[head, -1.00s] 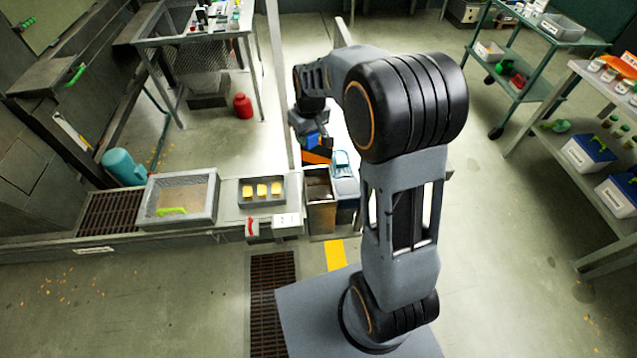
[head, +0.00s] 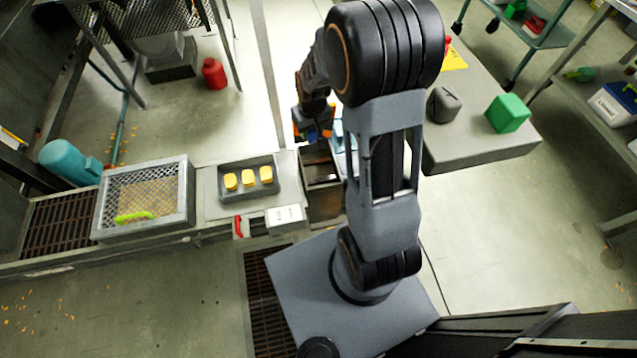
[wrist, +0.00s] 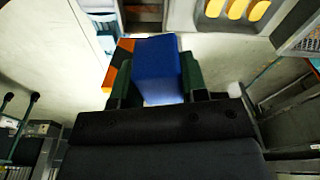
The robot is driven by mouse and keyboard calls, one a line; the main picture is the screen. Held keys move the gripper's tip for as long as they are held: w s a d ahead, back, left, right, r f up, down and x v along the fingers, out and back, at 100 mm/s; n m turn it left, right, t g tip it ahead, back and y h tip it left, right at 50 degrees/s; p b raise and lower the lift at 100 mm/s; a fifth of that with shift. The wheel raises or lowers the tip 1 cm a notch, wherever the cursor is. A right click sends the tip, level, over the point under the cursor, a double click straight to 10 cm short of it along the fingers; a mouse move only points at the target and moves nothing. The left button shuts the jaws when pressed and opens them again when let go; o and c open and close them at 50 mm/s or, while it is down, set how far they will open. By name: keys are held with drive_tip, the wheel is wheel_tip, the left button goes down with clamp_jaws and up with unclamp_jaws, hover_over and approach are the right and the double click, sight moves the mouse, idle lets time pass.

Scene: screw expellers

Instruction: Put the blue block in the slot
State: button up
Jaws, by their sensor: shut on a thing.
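My gripper (wrist: 157,82) is shut on the blue block (wrist: 156,68), which stands upright between the two dark green fingers in the wrist view. In the head view my gripper (head: 314,132) is at the far end of the arm, above the open metal bin, and the block shows only as a small blue patch (head: 312,135). An orange and dark piece (wrist: 118,62) shows just left of the block in the wrist view; I cannot tell whether they touch. I cannot make out a slot in either view.
A grey tray with yellow blocks (head: 249,178) sits on the bench, beside a mesh-covered box (head: 145,195). The open metal bin (head: 322,185) stands at the bench's right end. A grey table (head: 480,150) at right holds a green cube (head: 508,113) and a dark block (head: 443,104).

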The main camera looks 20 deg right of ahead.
drive_tip(key=s+d+f+m+b, duration=0.1)
drive_tip(key=s+f+b, duration=0.2)
drive_tip(key=f+b, duration=0.5)
drive_tip(key=s+d+f+m+b, duration=0.1)
drive_tip(key=s+d+f+b, duration=0.2)
drive_tip(key=f, duration=1)
drive_tip(key=b, duration=0.8)
hover_over(319, 171)
drive_tip(key=s, duration=0.1)
drive_tip(key=shift+m, duration=0.3)
drive_tip(key=f, duration=0.9)
drive_tip(key=shift+a+f, duration=0.15)
drive_tip(key=shift+a, duration=0.05)
drive_tip(key=f+b, duration=0.1)
drive_tip(key=f, duration=0.1)
drive_tip(key=f+b, duration=0.1)
drive_tip(key=f, duration=0.1)
drive_tip(key=shift+w+d+f+b, duration=0.1)
drive_tip(key=shift+w+b, duration=0.2)
drive_tip(key=shift+b, duration=0.05)
drive_tip(key=o, duration=0.6)
drive_tip(key=shift+c, duration=0.2)
drive_tip(key=o, duration=0.5)
drive_tip(key=shift+c, duration=0.2)
